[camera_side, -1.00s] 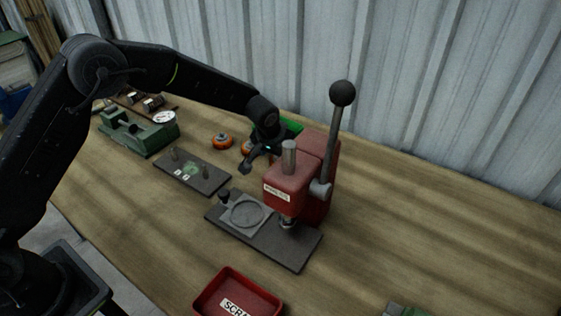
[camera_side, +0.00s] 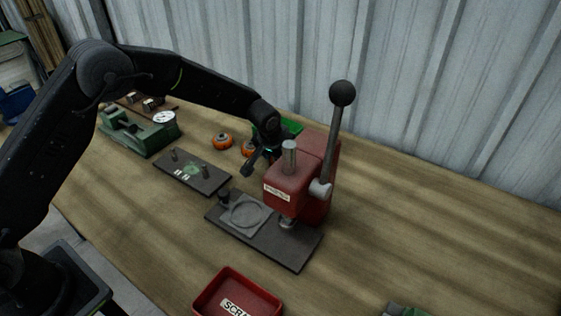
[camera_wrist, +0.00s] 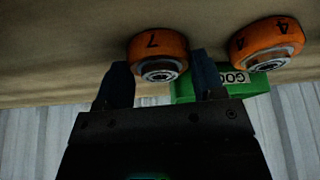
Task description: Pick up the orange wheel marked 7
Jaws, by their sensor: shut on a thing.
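The orange wheel marked 7 (camera_wrist: 157,45) sits between the two fingers of my gripper (camera_wrist: 159,66) in the wrist view, its grey hub facing the camera. My gripper is shut on it. In the side view my gripper (camera_side: 260,160) is low over the bench behind the red press, and the wheel beside it (camera_side: 248,148) is partly covered by it. A second orange wheel, marked 4 (camera_wrist: 267,43), stands right of the first in the wrist view. It also shows in the side view (camera_side: 221,141), apart from my gripper.
A green bin (camera_side: 291,127) is close behind my gripper. The red press (camera_side: 300,180) with its tall lever stands just to the right. A dark plate with pegs (camera_side: 193,172), a green fixture (camera_side: 140,134) and a red scrap tray (camera_side: 238,292) are around.

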